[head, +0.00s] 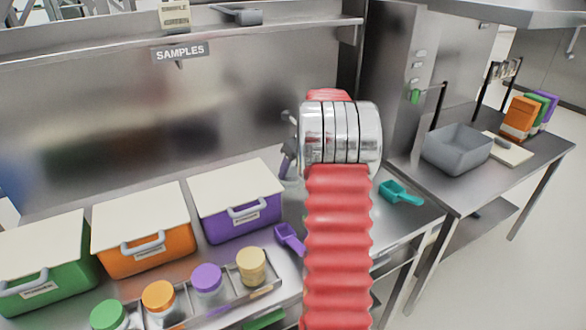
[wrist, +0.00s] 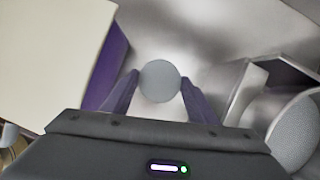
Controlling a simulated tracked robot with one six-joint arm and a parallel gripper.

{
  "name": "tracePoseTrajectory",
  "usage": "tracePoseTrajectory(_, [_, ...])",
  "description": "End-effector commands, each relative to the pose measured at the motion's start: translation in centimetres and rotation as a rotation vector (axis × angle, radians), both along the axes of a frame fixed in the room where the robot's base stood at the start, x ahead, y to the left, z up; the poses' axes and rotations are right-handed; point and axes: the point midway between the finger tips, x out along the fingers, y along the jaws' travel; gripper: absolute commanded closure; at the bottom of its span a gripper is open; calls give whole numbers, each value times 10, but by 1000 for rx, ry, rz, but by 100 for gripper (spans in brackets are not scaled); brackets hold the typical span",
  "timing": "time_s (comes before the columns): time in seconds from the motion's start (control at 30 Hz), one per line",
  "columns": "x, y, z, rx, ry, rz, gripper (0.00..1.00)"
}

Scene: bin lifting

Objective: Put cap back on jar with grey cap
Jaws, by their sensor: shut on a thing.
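A round grey cap (wrist: 160,81) sits between the two purple fingers of my gripper (wrist: 160,95) in the wrist view, and the fingers touch its sides. The cap is seen from above and hides what is under it, so I cannot tell whether it rests on a jar. In the head view my gripper (head: 288,165) is mostly hidden behind my red and silver arm, just right of the purple bin. The grey-capped jar cannot be made out clearly there.
A tray (head: 226,304) holds jars with green, orange, purple and beige caps (head: 251,266). Green, orange and purple (head: 237,220) lidded bins stand behind it. A purple scoop (head: 290,238) and a teal scoop (head: 400,193) lie on the counter. A grey tub (head: 457,149) stands on the right table.

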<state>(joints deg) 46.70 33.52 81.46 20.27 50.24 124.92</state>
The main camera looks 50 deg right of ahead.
Motion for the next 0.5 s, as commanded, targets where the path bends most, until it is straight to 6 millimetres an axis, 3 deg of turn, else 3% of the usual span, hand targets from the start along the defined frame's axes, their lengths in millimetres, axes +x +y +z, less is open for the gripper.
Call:
tracePoseTrajectory(0.03, [0,0,0,0,0,0,68])
tracePoseTrajectory(0.07, [0,0,0,0,0,0,45])
tracePoseTrajectory(0.33, [0,0,0,0,0,0,26])
tracePoseTrajectory(0.5, [0,0,0,0,0,0,25])
